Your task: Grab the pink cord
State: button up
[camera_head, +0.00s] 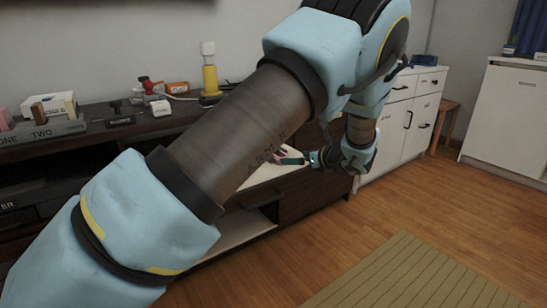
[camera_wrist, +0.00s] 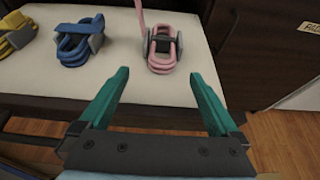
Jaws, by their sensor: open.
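The pink cord (camera_wrist: 162,52) is a looped bundle with a dark grey clip around its middle, and a strand of it rises toward the top edge in the wrist view. It lies on a white shelf surface (camera_wrist: 130,79) near the front edge. My gripper (camera_wrist: 158,78) is open, with its two green fingers apart and nothing between them. The cord is just beyond the fingertips, roughly centred between them. In the head view my gripper (camera_head: 298,160) is at the white shelf, partly hidden by my arm. The cord is mostly hidden there.
A blue cord bundle (camera_wrist: 77,45) and a yellow cord bundle (camera_wrist: 15,36) lie left of the pink one. A dark cabinet wall (camera_wrist: 245,55) stands close on the right. Small items, including a yellow stand (camera_head: 210,78), stand on the cabinet top. The wooden floor is open.

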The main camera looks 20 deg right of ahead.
jog(key=x, duration=0.2)
jog(key=b+x, duration=0.1)
jog(key=x, duration=0.3)
jog(key=shift+w+d+f, duration=0.2)
jog(key=shift+w+f, duration=0.1)
jog(key=shift+w, duration=0.05)
jog(key=shift+c, duration=0.2)
jog(key=shift+r, duration=0.1)
jog(key=c, duration=1.4)
